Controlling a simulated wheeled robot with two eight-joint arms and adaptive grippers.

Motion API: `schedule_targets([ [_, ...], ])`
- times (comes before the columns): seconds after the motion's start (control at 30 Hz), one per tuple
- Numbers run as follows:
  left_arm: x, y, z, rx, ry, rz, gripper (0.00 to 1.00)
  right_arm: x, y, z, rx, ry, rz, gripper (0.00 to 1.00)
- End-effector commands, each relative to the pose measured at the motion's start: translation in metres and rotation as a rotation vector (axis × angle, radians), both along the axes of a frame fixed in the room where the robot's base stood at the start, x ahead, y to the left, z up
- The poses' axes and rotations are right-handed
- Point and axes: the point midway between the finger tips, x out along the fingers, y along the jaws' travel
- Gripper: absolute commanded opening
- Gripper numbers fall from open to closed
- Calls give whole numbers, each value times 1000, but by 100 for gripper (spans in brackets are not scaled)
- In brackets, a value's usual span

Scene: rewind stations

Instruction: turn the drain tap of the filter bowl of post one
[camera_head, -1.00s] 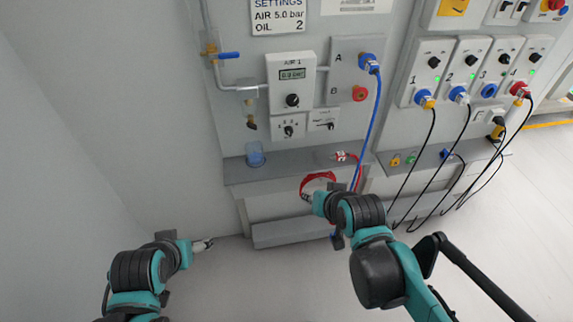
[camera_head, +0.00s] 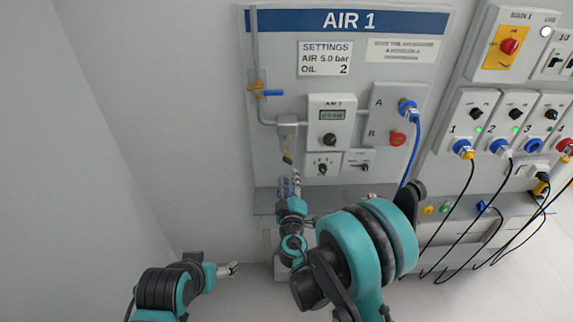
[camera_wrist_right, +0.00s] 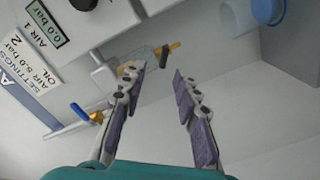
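The filter bowl (camera_head: 288,133) hangs on the AIR 1 panel. Its small drain tap (camera_head: 287,158), dark with an orange-yellow part, is at its lower end. In the right wrist view the drain tap (camera_wrist_right: 168,51) shows just beyond the fingertips and the pale bowl (camera_wrist_right: 132,67) is partly behind the left finger. My right gripper (camera_head: 297,179) is just below the tap in the head view. In its wrist view the right gripper (camera_wrist_right: 160,76) is open, with nothing between its fingers. My left gripper (camera_head: 229,269) is low at the left, away from the panel; its opening is too small to judge.
A blue-handled valve (camera_head: 271,93) is above the bowl. The regulator box (camera_head: 332,115) is right of it. Hoses and cables hang further right.

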Motion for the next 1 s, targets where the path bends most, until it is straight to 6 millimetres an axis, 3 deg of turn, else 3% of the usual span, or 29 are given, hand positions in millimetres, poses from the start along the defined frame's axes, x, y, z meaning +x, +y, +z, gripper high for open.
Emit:
schedule_targets([
  [0.17, 0, 0, -2, 0, 0, 0, 76, 7, 10, -5, -30, -19, 22, 31],
  [0.6, 0, 0, -18, 0, 0, 0, 76, 71, 11, -5, -29, -18, 19, 31],
  [0.97, 0, 0, -18, 0, 0, 0, 76, 78, 12, -4, -29, -17, 20, 31],
  [1.0, 0, 0, -18, 0, 0, 0, 76, 78, 12, -4, -29, -17, 20, 23],
])
